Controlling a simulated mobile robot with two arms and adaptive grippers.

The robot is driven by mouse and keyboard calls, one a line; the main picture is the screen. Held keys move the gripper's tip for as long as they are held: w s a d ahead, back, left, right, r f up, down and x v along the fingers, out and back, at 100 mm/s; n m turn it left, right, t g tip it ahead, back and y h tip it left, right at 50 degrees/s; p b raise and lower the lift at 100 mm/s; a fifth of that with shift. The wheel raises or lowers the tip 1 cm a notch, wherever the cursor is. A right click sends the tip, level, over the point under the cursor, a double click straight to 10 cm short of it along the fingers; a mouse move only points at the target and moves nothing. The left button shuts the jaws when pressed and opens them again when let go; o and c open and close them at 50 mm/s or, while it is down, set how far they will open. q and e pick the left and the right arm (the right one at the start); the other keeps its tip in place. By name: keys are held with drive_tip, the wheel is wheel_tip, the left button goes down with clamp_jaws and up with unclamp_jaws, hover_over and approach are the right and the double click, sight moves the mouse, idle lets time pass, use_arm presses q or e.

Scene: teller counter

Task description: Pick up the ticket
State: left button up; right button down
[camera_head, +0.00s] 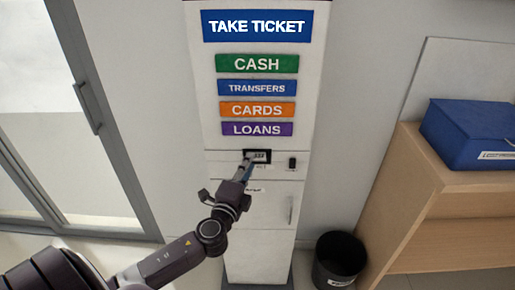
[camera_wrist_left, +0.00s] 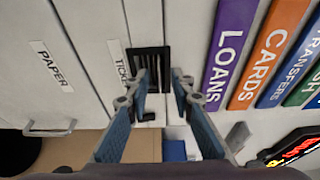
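The ticket (camera_head: 259,155) shows in the head view as a small pale slip with dark marks in the black slot of a white ticket machine (camera_head: 232,210). In the left wrist view the black slot (camera_wrist_left: 150,66) lies just beyond my fingertips, and the ticket cannot be made out clearly there. My left gripper (camera_head: 245,168) is right in front of the slot. The left wrist view shows its two fingers (camera_wrist_left: 157,85) apart, one on each side of the slot, with nothing held between them. My right gripper is in neither view.
Coloured signs, such as CASH (camera_head: 257,64), sit above the slot. A dark bin (camera_head: 338,262) stands on the floor at right, near a wooden counter (camera_head: 445,185) with a blue box (camera_head: 470,132). A glass door (camera_head: 95,120) is at left.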

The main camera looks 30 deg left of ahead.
use_arm(q)
drive_tip(key=shift+x, duration=1.35)
drive_tip(key=shift+f, duration=0.1)
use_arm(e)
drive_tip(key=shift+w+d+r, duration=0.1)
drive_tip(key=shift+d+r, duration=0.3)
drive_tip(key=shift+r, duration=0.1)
use_arm(q)
clamp_jaws()
